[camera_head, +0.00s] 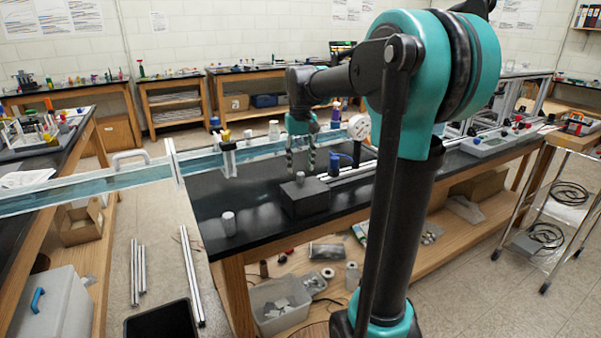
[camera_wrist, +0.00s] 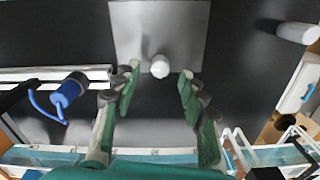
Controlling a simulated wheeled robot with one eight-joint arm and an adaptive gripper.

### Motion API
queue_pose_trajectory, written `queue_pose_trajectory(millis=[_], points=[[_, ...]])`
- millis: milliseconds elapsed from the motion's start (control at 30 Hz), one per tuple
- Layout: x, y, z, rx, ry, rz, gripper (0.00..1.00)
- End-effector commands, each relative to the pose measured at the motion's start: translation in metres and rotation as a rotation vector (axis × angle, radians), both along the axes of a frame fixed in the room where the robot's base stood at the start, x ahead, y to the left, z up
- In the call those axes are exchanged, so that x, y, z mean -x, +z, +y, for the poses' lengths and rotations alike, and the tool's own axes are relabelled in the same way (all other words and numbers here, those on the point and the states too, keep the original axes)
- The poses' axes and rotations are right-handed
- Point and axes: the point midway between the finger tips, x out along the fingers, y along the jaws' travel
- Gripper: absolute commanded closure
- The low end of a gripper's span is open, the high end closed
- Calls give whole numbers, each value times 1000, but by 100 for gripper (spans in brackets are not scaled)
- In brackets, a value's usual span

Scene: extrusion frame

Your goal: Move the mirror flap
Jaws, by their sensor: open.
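I cannot clearly tell a mirror flap in either view. A dark block (camera_head: 305,200) sits on the black bench with a small grey upright knob (camera_head: 300,178) on top. In the wrist view the block (camera_wrist: 155,25) shows as a grey square plate, and the knob (camera_wrist: 160,67) is pale and round at its near edge. My gripper (camera_head: 299,162) points down above the block, open and empty. In the wrist view its fingertips (camera_wrist: 159,80) are spread to either side of the knob. The knob appears between or just below the tips; contact is not visible.
A long clear channel with blue water (camera_head: 75,190) runs behind the block. A blue cylinder (camera_head: 334,164) with a cable stands right of it beside a metal rail (camera_wrist: 45,73). A small grey cylinder (camera_head: 228,223) stands near the bench's left front corner.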

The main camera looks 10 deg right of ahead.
Motion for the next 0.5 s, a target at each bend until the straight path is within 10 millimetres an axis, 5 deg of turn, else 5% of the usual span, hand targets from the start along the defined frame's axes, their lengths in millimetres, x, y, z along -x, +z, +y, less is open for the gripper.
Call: queue_pose_trajectory(millis=[200, 500], points=[[0, -25, 0, 0, 0, 0, 57], [0, -32, 0, 0, 0, 0, 57]])
